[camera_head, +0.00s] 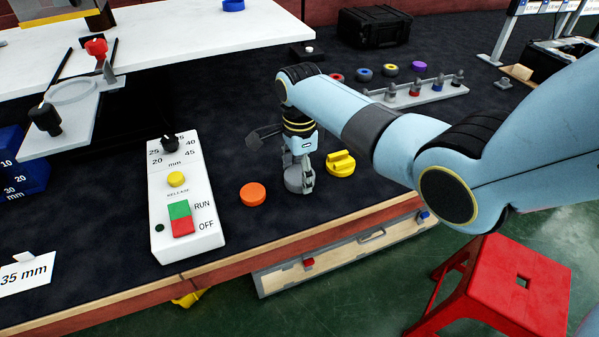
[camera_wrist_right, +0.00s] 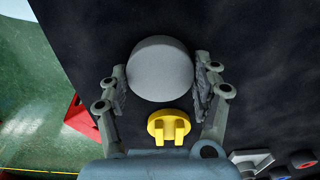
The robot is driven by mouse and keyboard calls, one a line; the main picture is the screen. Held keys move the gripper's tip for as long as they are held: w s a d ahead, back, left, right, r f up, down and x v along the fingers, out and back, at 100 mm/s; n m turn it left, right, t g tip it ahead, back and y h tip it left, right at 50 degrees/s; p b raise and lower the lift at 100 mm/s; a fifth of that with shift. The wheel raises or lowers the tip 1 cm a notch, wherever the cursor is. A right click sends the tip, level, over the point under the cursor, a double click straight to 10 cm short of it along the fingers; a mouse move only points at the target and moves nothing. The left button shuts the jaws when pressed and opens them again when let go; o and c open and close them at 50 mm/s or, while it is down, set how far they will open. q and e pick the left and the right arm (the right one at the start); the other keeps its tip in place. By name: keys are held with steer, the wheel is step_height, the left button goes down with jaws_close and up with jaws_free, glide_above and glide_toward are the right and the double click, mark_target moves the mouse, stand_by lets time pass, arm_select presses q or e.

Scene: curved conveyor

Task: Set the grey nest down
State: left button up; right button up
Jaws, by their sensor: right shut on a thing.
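The grey nest (camera_head: 293,182) is a round, smooth grey piece at my right gripper (camera_head: 300,185), near the front edge of the dark bench. In the right wrist view the nest (camera_wrist_right: 160,68) sits between the two fingers of the right gripper (camera_wrist_right: 161,85), which is shut on it. The fingers hide part of the nest in the head view. I cannot tell whether its underside touches the bench. My left gripper is not in view.
An orange disc (camera_head: 252,195) lies left of the gripper and a yellow piece (camera_head: 341,163) right of it. The white control box (camera_head: 185,215) stands farther left. A rack (camera_head: 420,96) with small pegs is behind. A red stool (camera_head: 510,285) stands off the bench.

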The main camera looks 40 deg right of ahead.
mark_target(299, 174)
steer(key=o, duration=1.2)
steer(key=shift+f, duration=0.1)
step_height(299, 174, up, 12)
steer(key=p, duration=0.2)
